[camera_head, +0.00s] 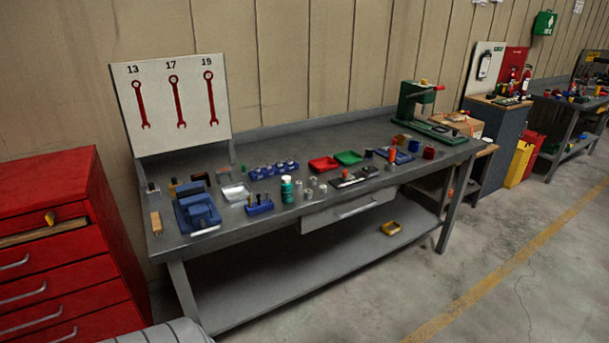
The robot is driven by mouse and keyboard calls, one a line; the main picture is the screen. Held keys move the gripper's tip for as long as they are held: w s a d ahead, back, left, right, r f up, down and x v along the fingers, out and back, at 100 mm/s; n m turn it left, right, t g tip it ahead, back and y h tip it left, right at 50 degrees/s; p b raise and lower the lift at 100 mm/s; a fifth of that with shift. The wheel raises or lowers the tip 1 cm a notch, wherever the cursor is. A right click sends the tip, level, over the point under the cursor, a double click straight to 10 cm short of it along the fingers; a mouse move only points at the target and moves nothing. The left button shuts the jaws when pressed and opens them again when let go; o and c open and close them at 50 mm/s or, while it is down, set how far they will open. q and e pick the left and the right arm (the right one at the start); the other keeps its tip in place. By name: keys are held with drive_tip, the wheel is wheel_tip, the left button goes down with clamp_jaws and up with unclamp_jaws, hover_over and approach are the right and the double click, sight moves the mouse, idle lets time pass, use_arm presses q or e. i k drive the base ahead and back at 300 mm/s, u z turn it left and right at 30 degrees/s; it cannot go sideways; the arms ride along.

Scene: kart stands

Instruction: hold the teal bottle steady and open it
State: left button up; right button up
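The teal bottle (287,190) stands upright near the front edge of the grey workbench (330,221), left of the middle. Its top is pale, and it looks closed, though it is too small to be sure. Nothing is touching it from above. Neither of my grippers shows in the head view. The bottle stands some way off across the floor.
A blue vise (197,212) and a blue holder (259,207) stand left of the bottle, with small metal cylinders just right. Red (323,163) and green (348,157) trays lie behind. A red drawer cabinet (62,250) stands left. The floor (490,260) at right is clear.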

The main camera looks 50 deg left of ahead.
sight(287, 189)
drive_tip(key=z, duration=0.15)
drive_tip(key=i, duration=1.6)
drive_tip(key=u, duration=0.5)
drive_tip(key=i, duration=1)
drive_tip(key=u, duration=1.55)
drive_tip(key=i, duration=0.8)
drive_tip(key=u, duration=0.8)
